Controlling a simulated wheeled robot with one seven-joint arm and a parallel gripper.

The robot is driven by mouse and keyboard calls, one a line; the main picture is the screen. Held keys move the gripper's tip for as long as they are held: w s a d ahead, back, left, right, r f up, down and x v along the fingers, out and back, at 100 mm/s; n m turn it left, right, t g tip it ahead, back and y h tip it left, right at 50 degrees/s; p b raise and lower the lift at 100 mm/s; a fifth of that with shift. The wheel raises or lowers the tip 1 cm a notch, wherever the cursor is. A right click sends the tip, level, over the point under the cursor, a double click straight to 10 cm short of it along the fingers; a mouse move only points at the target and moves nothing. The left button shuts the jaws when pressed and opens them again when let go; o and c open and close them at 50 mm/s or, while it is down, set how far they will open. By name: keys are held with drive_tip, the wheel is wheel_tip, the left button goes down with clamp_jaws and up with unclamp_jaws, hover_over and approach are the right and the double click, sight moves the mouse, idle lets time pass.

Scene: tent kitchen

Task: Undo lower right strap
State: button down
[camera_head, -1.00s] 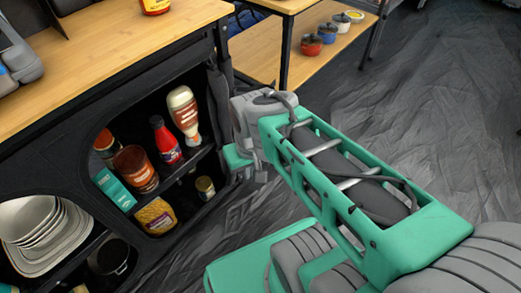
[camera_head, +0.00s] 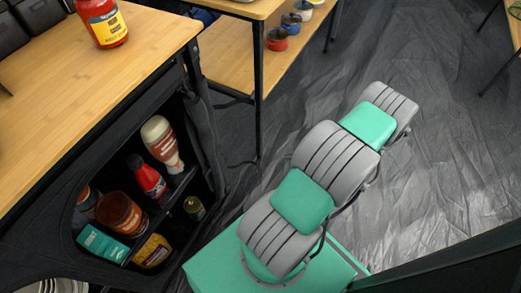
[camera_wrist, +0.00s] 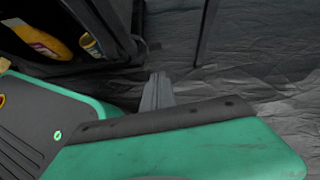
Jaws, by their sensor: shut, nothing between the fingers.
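The black fabric cabinet (camera_head: 60,190) stands at the left of the head view with its front open. A dark rolled flap (camera_head: 204,125) hangs along the right edge of its opening. I cannot make out the lower right strap in either view. In the wrist view the cabinet's lower corner (camera_wrist: 125,35) shows at the top left. The head view shows my arm bent over the floor, but not the gripper.
Bottles, jars and packets, including a red bottle (camera_head: 147,177), stand on the cabinet shelves. A jar (camera_head: 102,22) stands on top. A wooden table (camera_head: 228,60) with a dark leg (camera_head: 259,95) is behind. Creased grey floor (camera_head: 430,150) is free at the right.

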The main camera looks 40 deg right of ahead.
sight(251, 164)
drive_tip(key=w+a+r+b+x, duration=0.1)
drive_tip(key=b+x, duration=0.4)
drive_tip(key=x, duration=0.7)
drive_tip(key=shift+w+r, duration=0.25)
drive_tip(key=shift+w, duration=0.3)
drive_tip(key=w, duration=0.1)
drive_tip(key=w+d, duration=0.1)
drive_tip(key=shift+w, duration=0.25)
drive_tip(key=shift+s+a, duration=0.1)
